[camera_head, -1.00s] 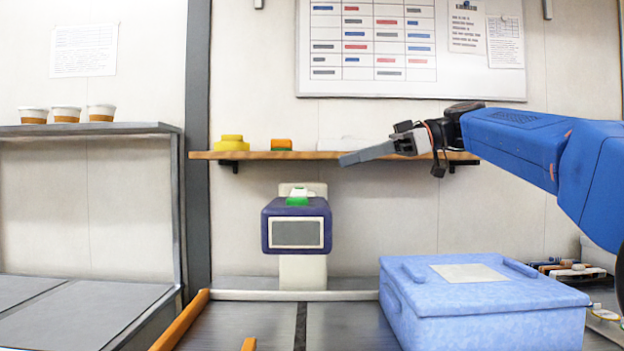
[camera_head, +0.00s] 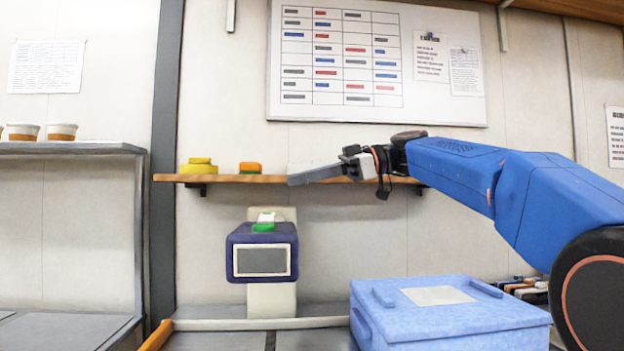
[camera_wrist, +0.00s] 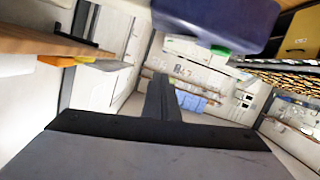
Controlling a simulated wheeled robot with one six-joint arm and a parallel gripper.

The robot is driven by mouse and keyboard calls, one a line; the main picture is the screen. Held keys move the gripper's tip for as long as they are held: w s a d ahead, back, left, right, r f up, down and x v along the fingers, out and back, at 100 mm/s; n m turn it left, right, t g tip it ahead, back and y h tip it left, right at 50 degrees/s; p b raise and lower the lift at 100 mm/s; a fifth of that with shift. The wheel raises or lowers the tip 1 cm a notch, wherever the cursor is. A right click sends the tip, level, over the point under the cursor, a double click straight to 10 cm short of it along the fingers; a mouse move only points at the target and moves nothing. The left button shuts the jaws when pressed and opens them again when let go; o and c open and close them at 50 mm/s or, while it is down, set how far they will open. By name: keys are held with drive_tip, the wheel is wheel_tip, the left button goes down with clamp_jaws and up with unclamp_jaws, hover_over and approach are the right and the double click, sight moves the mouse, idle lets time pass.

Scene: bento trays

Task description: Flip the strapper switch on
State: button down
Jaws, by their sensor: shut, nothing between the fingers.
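The strapper (camera_head: 262,283) stands against the back wall below the wooden shelf. It has a dark blue head with a grey screen (camera_head: 262,260) on a pale post. A green switch (camera_head: 263,228) sits on top of the head; whether it is on or off cannot be told. My gripper (camera_head: 292,180) is shut and empty, above and slightly right of the strapper, apart from it. In the wrist view, my closed fingers (camera_wrist: 158,95) point ahead, with the dark blue head (camera_wrist: 215,18) and the green switch (camera_wrist: 220,50) above them in the picture.
The wooden shelf (camera_head: 225,178) holds yellow and orange items close to my gripper. A light blue lidded box (camera_head: 450,325) stands right of the strapper. Paper cups (camera_head: 62,132) stand on a grey shelf (camera_head: 75,149) at left.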

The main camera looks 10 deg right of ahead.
sight(267, 219)
drive_tip(key=x, duration=0.5)
drive_tip(key=shift+a, duration=0.25)
drive_tip(key=f, duration=0.3)
drive_tip(key=shift+w+a, duration=0.1)
drive_tip(key=shift+w, duration=0.25)
drive_tip(key=shift+w+f, duration=0.1)
drive_tip(key=shift+f, duration=0.45)
